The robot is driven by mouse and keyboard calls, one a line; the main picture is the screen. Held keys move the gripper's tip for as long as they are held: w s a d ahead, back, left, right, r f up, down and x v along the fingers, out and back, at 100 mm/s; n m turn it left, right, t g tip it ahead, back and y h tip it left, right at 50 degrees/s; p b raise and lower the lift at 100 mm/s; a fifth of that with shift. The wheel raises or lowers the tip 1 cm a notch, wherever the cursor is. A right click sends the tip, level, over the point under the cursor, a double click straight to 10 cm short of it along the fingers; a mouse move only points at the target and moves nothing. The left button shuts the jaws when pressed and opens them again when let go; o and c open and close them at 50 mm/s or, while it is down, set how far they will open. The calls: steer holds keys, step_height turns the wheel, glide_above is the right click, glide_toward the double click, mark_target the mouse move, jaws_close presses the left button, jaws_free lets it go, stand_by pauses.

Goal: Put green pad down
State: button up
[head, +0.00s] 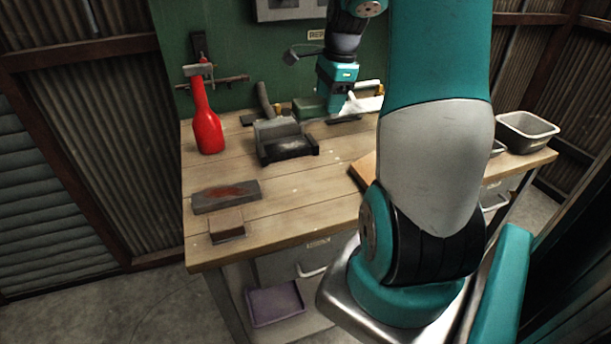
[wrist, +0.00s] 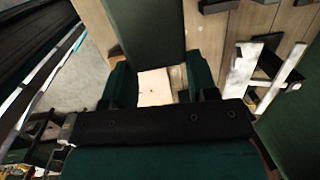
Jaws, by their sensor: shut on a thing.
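My gripper (head: 338,98) is at the back of the workbench, pointing down. It is shut on the green pad (wrist: 145,32), a dark green oblong block. In the wrist view the pad stretches from between the fingers (wrist: 159,78) to the top edge. In the head view the pad (head: 310,107) shows as a dark green shape just left of the fingers. I cannot tell whether its underside touches the bench. The workbench (head: 300,192) has a pale plank top.
A red bottle (head: 207,128) stands at the back left. A dark vise-like block (head: 284,142) is left of my gripper. A dark stone slab (head: 226,196) and a brown block (head: 227,226) lie front left. A grey bin (head: 527,132) stands far right. The front middle is clear.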

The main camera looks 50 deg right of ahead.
step_height(320, 180, down, 20)
steer(key=shift+s+d+r+p, duration=0.1)
steer(key=shift+r+p, duration=0.15)
steer(key=shift+p, duration=0.85)
steer(key=o, duration=1.2)
steer(key=r, duration=0.4)
steer(key=s+r+b, duration=0.1)
steer(key=r, duration=0.3)
steer(key=s+r+b, duration=0.1)
steer(key=r, duration=0.3)
steer(key=shift+d, duration=0.1)
steer(key=w+a+r+n+y, duration=0.15)
steer(key=a+r+n, duration=0.25)
steer(key=a+n, duration=0.65)
steer(key=w+a+r+n+y, duration=0.15)
steer(key=a+r+n, duration=0.35)
steer(key=a, duration=1.1)
steer(key=s+a+r+n, duration=0.1)
steer(key=s+a+n, duration=0.3)
steer(key=a+n, duration=0.1)
steer(key=s+a+r+n+g, duration=0.1)
steer(key=s+a+n, duration=0.4)
steer(key=s+a+r+n, duration=0.1)
steer(key=s+a+n, duration=0.3)
steer(key=a+n, duration=0.1)
steer(key=shift+s+a+n+g+y, duration=0.35)
steer(key=shift+a+n+g+y, duration=0.05)
steer(key=shift+n, duration=0.15)
